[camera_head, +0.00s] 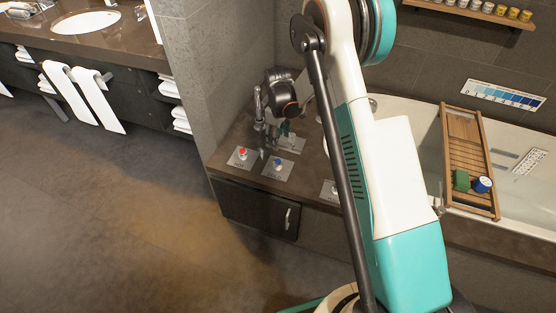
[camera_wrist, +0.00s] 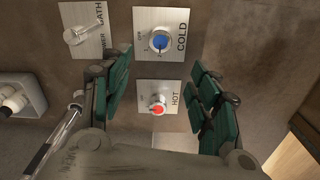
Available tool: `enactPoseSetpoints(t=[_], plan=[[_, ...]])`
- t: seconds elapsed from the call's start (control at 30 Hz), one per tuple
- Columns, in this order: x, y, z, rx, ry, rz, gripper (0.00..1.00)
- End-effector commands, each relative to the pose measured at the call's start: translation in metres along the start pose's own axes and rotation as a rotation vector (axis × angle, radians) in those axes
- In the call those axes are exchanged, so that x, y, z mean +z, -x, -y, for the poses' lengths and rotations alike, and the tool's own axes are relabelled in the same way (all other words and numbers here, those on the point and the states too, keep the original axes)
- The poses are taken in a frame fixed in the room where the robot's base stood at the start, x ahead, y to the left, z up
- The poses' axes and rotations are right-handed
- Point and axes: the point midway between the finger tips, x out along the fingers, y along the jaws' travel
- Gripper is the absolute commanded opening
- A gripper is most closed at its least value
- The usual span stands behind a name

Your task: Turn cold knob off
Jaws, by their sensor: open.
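The cold knob (camera_wrist: 160,41) is blue, on a square metal plate marked COLD (camera_wrist: 144,17). In the wrist view it lies at the top centre, just beyond the fingertips. In the head view the blue cold knob (camera_head: 277,161) is on the brown ledge, in front of my gripper. Its pointer setting is too small to read surely. My gripper (camera_wrist: 162,76) is open, with green-padded fingers wide apart and nothing between them. In the head view my gripper (camera_head: 286,128) hangs over the ledge behind the knob plates.
The red hot knob (camera_wrist: 157,107) appears between the fingers' span, below the cold plate. A plate marked BATH (camera_wrist: 84,30) with a metal lever is at upper left. A wooden bath tray (camera_head: 466,160) crosses the bathtub (camera_head: 520,193). Open floor (camera_head: 110,210) lies left.

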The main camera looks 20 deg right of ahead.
Motion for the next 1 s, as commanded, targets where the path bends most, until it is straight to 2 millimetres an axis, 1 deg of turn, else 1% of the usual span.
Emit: enactPoseSetpoints(t=[0.17,0.27,0.5,0.7,0.83,1.0], plan=[[0.0,-0.015,0.0,-0.003,0.005,0.003,0.56],[0.0,-0.03,0.0,-0.003,0.004,0.003,0.56],[0.0,-0.077,0.0,-0.002,0.004,0.003,0.56],[0.0,-0.113,0.0,-0.002,0.004,0.002,0.56],[0.0,-0.129,0.0,-0.002,0.004,0.002,0.56],[0.0,-0.14,0.0,-0.002,0.004,0.002,0.56]])
